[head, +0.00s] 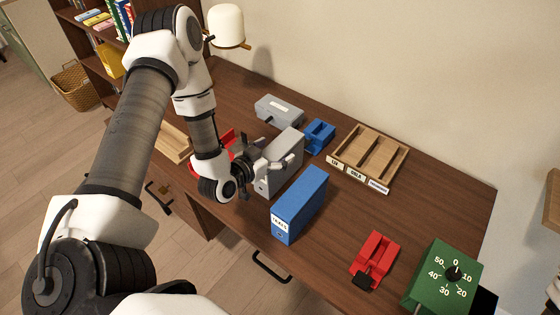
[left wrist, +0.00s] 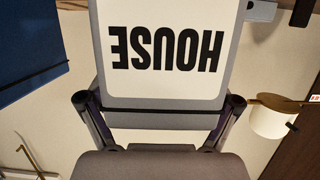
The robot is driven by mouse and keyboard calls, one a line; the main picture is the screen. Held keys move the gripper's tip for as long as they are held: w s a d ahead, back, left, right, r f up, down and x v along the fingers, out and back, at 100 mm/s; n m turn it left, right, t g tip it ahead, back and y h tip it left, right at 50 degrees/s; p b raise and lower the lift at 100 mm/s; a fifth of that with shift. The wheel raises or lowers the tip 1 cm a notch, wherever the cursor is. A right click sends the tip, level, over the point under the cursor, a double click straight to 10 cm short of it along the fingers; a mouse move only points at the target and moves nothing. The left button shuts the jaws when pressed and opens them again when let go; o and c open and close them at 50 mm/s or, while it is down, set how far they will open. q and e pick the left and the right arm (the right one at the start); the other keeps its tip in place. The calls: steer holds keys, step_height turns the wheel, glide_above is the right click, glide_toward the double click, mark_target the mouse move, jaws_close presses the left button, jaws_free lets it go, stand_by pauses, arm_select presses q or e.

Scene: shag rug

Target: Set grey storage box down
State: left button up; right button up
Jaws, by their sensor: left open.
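The grey storage box (head: 284,160) stands upright on the desk, to the left of a blue box file. Its white label reading HOUSE shows upside down in the left wrist view (left wrist: 165,50). My left gripper (head: 262,163) is open at the box's near end. In the left wrist view its two fingers (left wrist: 163,110) are spread towards the two sides of the box's labelled end. I cannot tell whether they touch it. My arm hides part of the box. My right gripper is not in view.
The blue box file (head: 299,205) stands close by on the right. A flat grey case (head: 279,110), blue holder (head: 319,136) and wooden tray (head: 370,158) are behind. A red holder (head: 374,258) and green dial box (head: 447,278) are at right. A lamp (head: 227,25) is at back left.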

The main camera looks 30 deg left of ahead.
arm_select(q)
steer(key=shift+w, duration=0.15)
steer(key=shift+s, duration=0.2)
steer(key=shift+c, duration=1.4)
jaws_close()
steer(key=shift+r, duration=0.1)
